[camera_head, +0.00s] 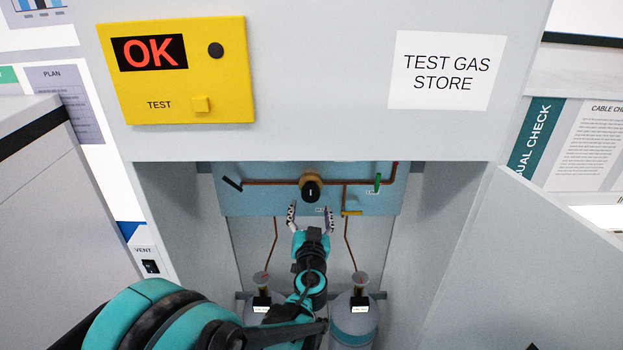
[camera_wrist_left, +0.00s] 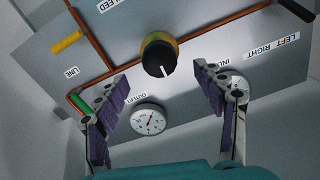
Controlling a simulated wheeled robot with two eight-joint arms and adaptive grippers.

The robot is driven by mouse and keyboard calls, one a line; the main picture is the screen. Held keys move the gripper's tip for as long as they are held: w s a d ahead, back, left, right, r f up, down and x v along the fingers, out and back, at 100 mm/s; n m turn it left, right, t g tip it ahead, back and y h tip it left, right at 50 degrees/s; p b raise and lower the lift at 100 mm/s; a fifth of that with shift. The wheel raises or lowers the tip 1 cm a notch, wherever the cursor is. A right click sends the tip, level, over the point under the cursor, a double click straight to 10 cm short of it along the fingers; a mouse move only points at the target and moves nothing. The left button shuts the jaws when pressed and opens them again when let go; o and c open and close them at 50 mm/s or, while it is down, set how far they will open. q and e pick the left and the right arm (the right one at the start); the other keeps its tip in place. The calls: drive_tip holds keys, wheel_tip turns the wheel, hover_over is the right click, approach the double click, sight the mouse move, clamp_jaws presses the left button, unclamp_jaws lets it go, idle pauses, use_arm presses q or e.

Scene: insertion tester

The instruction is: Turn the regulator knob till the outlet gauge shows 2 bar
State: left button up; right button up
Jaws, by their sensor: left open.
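The regulator knob (camera_head: 311,191) is black on a brass body, on the blue-grey panel inside the gas cabinet. In the left wrist view the knob (camera_wrist_left: 157,56) shows a white pointer line. My left gripper (camera_head: 310,209) is open just in front of and below the knob, in the head view. In the left wrist view its fingertips (camera_wrist_left: 158,73) stand apart on either side below the knob, not closed on it. The outlet gauge (camera_wrist_left: 148,118) is white with a red needle; its numbers are too small to read. The inlet gauge (camera_wrist_left: 239,84) is partly hidden by a finger.
Copper pipes (camera_head: 265,183) cross the panel, with a green handle (camera_head: 377,183), a yellow handle (camera_head: 352,213) and a black handle (camera_head: 232,184). Two gas cylinders (camera_head: 352,321) stand below. Cabinet side walls and an open door (camera_head: 530,270) bound the opening. A yellow box (camera_head: 225,90) reads OK.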

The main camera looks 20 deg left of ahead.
sight(311, 197)
use_arm(q)
drive_tip(key=p+x, duration=0.1)
drive_tip(key=x, duration=0.6)
drive_tip(key=shift+w, duration=0.4)
drive_tip(key=c, duration=1.2)
